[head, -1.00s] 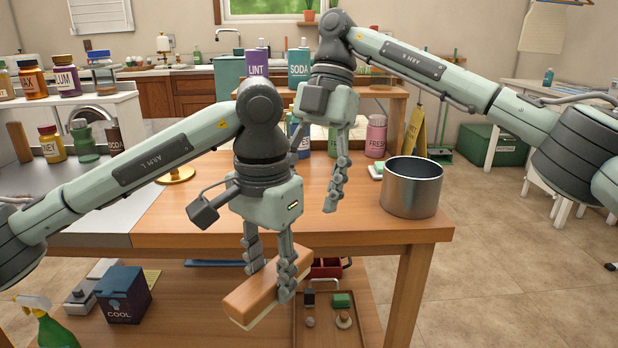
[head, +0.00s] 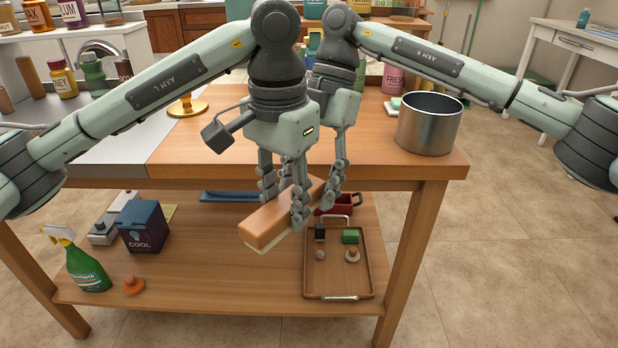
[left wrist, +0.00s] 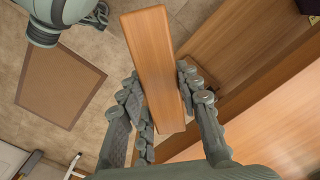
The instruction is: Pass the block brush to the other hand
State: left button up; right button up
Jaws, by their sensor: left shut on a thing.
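The block brush (head: 266,224) is a long wooden block with a pale underside. My left gripper (head: 284,206) is shut on it and holds it in the air in front of the table. In the left wrist view the block brush (left wrist: 155,55) lies between the two fingers and sticks out well beyond them. My right gripper (head: 334,188) hangs just behind and right of the left one, close to the brush's far end. In the left wrist view the right gripper (left wrist: 96,16) is at the top left, apart from the brush. Its finger opening is not clear.
The wooden table (head: 385,163) is behind the grippers and carries a metal pot (head: 429,124) at right. The lower shelf (head: 215,285) holds a brown tray (head: 338,282), a dark blue box (head: 143,227) and a green spray bottle (head: 86,264).

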jog(key=c, duration=1.2)
pick_arm(q)
jog(key=o, duration=1.1)
jog(key=shift+d, duration=0.1)
pick_arm(e)
jog(key=shift+a, duration=0.1)
jog(key=shift+c, duration=0.2)
pick_arm(q)
jog(key=shift+o, duration=0.7)
